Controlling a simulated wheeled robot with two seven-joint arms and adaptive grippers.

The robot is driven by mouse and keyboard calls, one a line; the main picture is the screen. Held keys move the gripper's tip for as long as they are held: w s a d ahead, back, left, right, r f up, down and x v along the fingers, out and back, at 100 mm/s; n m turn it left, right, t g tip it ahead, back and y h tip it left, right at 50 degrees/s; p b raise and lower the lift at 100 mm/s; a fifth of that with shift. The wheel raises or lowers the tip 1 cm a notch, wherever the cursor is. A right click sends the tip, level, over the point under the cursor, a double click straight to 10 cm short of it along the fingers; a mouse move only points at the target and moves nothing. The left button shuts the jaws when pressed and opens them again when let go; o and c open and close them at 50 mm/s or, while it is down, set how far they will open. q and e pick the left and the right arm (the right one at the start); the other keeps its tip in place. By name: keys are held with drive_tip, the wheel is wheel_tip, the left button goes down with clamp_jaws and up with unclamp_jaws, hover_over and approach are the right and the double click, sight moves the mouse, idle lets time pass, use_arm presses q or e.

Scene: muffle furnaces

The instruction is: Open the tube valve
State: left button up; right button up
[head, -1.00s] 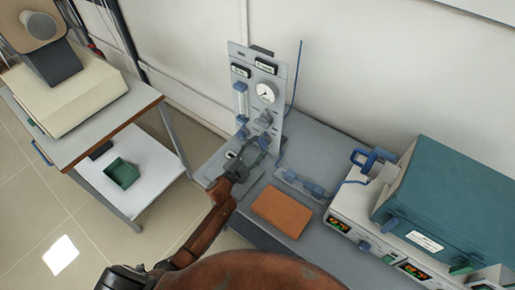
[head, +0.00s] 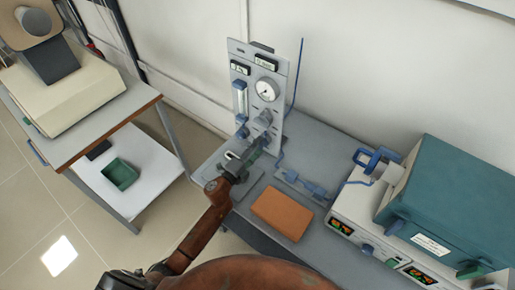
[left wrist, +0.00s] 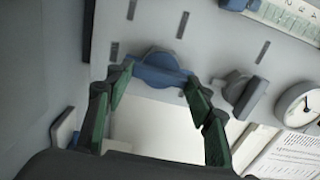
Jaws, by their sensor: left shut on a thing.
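A grey upright gas panel (head: 278,75) stands at the back of the bench and carries a round gauge and several knobs. In the left wrist view, a blue valve knob (left wrist: 158,68) on the panel sits between the green-padded fingers of my left gripper (left wrist: 158,82), which is shut on it. In the head view my left gripper (head: 254,151) reaches the lower part of the panel and hides much of that knob. A grey knob (left wrist: 241,93) is just right of the fingers in the wrist view. My right gripper is not in view.
On the bench lie an orange-brown block (head: 282,213) and blue tube fittings (head: 298,183). A teal furnace (head: 445,190) stands to the right. A cart (head: 150,170) with a green tray (head: 121,174) is to the left, with open floor before it.

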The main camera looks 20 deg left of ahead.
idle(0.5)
use_arm(q)
drive_tip(key=o, duration=1.2)
drive_tip(key=shift+c, duration=0.2)
drive_tip(key=v, duration=1.2)
